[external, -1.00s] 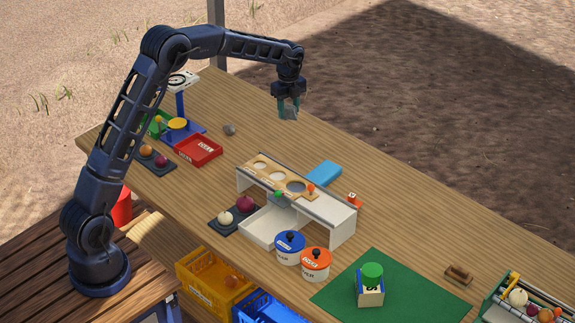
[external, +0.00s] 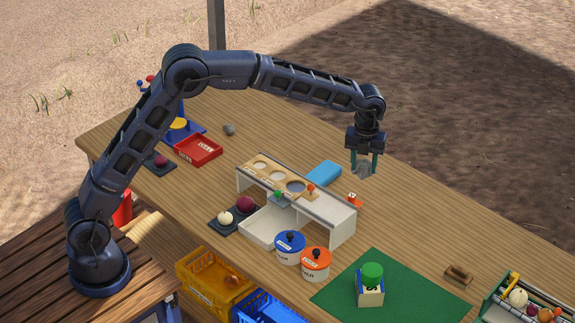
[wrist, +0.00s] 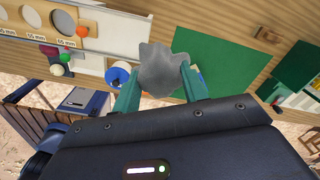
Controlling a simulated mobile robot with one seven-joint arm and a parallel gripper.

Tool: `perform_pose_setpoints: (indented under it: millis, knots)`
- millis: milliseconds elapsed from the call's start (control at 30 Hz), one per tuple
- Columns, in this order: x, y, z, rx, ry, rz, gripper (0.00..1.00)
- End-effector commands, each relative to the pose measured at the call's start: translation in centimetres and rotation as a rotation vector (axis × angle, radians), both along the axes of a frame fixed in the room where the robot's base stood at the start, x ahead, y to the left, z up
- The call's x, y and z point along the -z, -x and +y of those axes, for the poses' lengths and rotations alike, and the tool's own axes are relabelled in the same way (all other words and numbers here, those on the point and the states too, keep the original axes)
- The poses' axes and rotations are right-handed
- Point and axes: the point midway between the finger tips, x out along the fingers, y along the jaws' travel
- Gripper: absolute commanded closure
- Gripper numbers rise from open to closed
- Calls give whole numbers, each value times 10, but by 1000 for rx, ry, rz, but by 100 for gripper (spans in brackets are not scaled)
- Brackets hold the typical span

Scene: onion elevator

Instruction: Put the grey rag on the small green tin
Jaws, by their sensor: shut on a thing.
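My gripper (external: 362,160) is shut on the grey rag (external: 363,171) and holds it in the air above the table, behind the right end of the white sizing stand. In the wrist view the crumpled rag (wrist: 165,70) sits between the two green fingertips (wrist: 162,85). The small green tin (external: 372,270) stands on top of a pale block (external: 370,293) with dark marks, on the green mat (external: 415,295) at the front right. The tin is in front of my gripper and apart from it. In the wrist view the rag and fingers partly hide that area.
The white stand (external: 340,222) with a holed board is at mid-table. Blue (external: 290,246) and orange (external: 316,264) lidded pots stand before it. A brown wooden piece (external: 458,275) and a filled crate (external: 520,300) are at right.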

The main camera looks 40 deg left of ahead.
Motion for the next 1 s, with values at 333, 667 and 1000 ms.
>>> perform_pose_setpoints:
  millis: [333, 667, 1000]
  knots:
    - [-22, 94, -118, 299, -1, -3, 79]
    - [-33, 149, -170, 454, -1, -5, 79]
    - [18, 154, -174, 467, -4, -2, 79]
